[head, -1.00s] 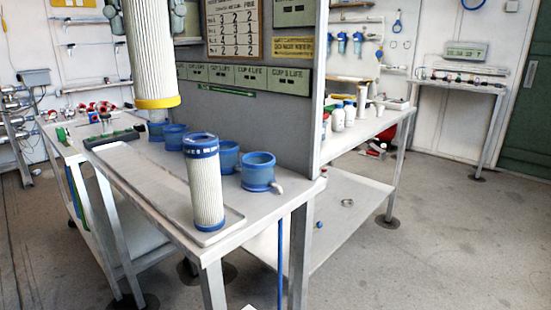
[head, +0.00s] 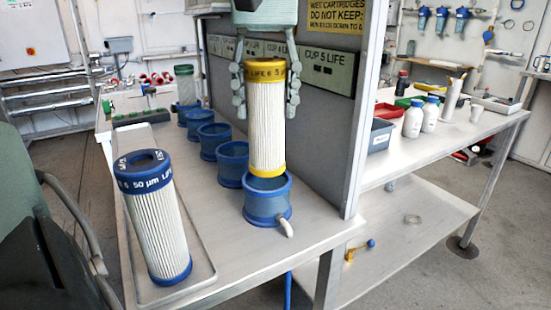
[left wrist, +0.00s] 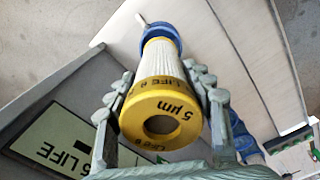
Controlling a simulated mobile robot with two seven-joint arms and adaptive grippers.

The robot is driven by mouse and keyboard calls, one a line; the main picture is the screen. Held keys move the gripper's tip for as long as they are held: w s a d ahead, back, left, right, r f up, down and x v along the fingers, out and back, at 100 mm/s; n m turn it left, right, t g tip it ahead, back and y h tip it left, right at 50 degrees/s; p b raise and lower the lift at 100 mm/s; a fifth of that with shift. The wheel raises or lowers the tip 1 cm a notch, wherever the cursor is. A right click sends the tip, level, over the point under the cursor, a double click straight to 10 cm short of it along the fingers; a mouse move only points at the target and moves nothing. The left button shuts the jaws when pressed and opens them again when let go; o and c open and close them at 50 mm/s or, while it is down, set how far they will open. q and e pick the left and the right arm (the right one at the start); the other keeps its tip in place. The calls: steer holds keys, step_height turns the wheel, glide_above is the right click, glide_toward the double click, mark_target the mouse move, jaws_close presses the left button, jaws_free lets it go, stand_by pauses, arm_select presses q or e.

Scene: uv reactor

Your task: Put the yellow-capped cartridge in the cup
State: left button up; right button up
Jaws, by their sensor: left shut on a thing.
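The yellow-capped cartridge (head: 266,125), white and pleated with yellow end caps, stands about upright over the nearest blue cup (head: 267,203). Its lower yellow cap overlaps the cup's opening; I cannot tell how far inside it is. My left gripper (head: 265,100) comes down from above, shut on the cartridge's upper part with a finger on each side. In the left wrist view the cartridge (left wrist: 161,108) lies between the fingers (left wrist: 162,100), its "5 µm" top facing the camera, with the blue cup (left wrist: 158,34) beyond its far end. My right gripper is not in view.
A blue-capped cartridge (head: 157,220) stands on the tray (head: 203,262) at the front left. More blue cups (head: 232,163) line the panel (head: 330,115), and a green-capped cartridge (head: 184,87) stands at the far end. White bottles (head: 413,119) stand on the right bench.

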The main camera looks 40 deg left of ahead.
mark_target(266, 145)
arm_select(q)
step_height(266, 145, down, 4)
steer(key=shift+r, duration=0.2)
step_height(266, 145, down, 4)
steer(key=shift+r, duration=0.15)
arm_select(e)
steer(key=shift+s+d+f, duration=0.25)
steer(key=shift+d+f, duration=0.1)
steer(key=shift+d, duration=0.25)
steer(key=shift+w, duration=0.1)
